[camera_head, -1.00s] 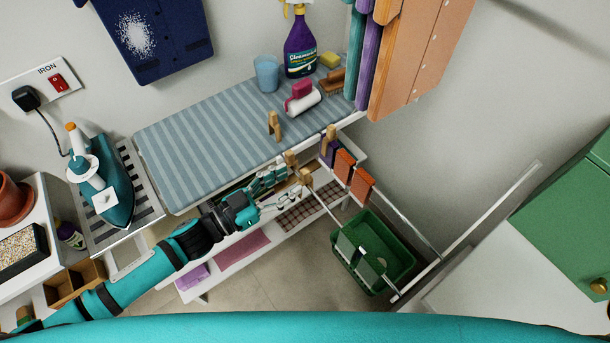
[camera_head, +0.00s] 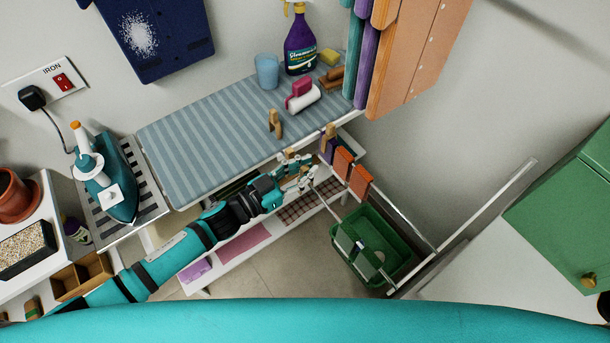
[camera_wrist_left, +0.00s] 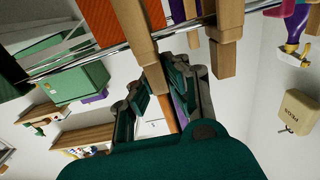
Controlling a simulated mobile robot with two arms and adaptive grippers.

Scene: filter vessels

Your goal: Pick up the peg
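A wooden peg (camera_head: 292,155) sits on the silver rail in front of the ironing board, partly hidden by my left gripper (camera_head: 298,178). In the left wrist view this peg (camera_wrist_left: 142,32) is large, clipped on the rail, with its lower end at the fingertips. My left gripper (camera_wrist_left: 168,92) is open there, with a finger on either side of the peg's end; I cannot tell whether they touch it. A second peg (camera_head: 329,131) is on the rail to the right and also shows in the wrist view (camera_wrist_left: 225,35).
Orange cloths (camera_head: 352,172) hang from the rail, close to my left gripper. A green basket (camera_head: 395,262) stands below on the right. The striped ironing board (camera_head: 205,140) lies behind the arm, with an iron (camera_head: 118,190) at its left. A shelf (camera_head: 235,262) runs underneath.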

